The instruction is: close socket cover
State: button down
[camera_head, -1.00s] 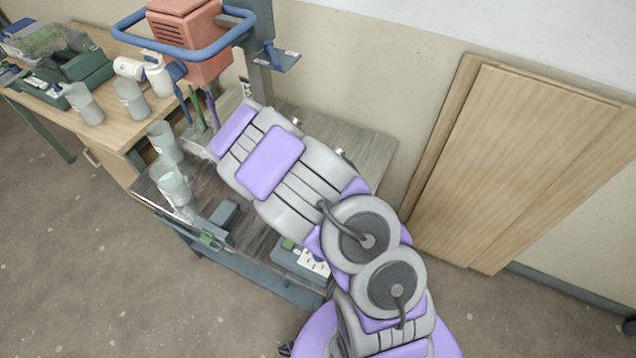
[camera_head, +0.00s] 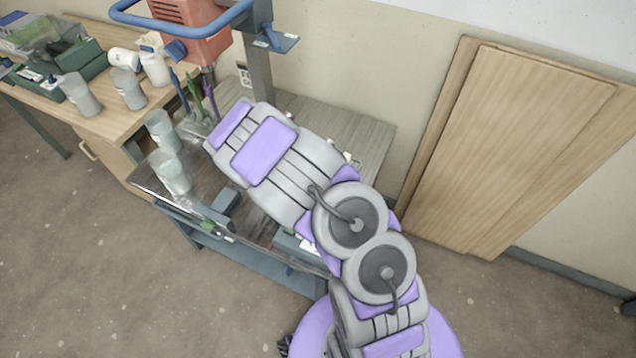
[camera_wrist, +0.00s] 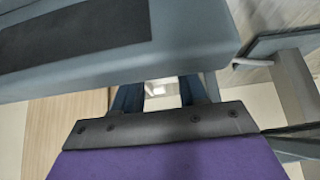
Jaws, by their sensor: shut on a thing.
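A small wall socket (camera_head: 244,75) with pale and dark parts shows in the head view, beside the blue-grey upright of the mixer stand. It is too small to tell how its cover stands. In the wrist view, my gripper (camera_wrist: 165,92) has a purple base and dark fingers reaching up behind a large blue-grey body with a dark panel (camera_wrist: 75,35). The fingertips are hidden there. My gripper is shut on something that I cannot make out. In the head view my arm hides the gripper and part of the bench.
The bench (camera_head: 352,128) has a grey wood top. Cloudy beakers (camera_head: 172,175) stand near its left end. A wooden desk (camera_head: 122,118) with beakers and bottles is at left. Wooden boards (camera_head: 500,150) lean on the wall at right.

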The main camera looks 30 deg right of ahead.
jog(key=shift+s+f, duration=0.15)
jog(key=shift+f, duration=0.05)
jog(key=c, duration=1)
grip_release()
jog(key=shift+a, duration=0.1)
jog(key=o, duration=0.4)
jog(key=shift+a+r, duration=0.1)
jog(key=shift+r, duration=0.1)
jog(key=shift+r, duration=0.25)
jog(key=p+v, duration=0.3)
jog(key=v, duration=1.3)
jog(key=shift+a+r, duration=0.2)
jog(key=shift+a, duration=0.15)
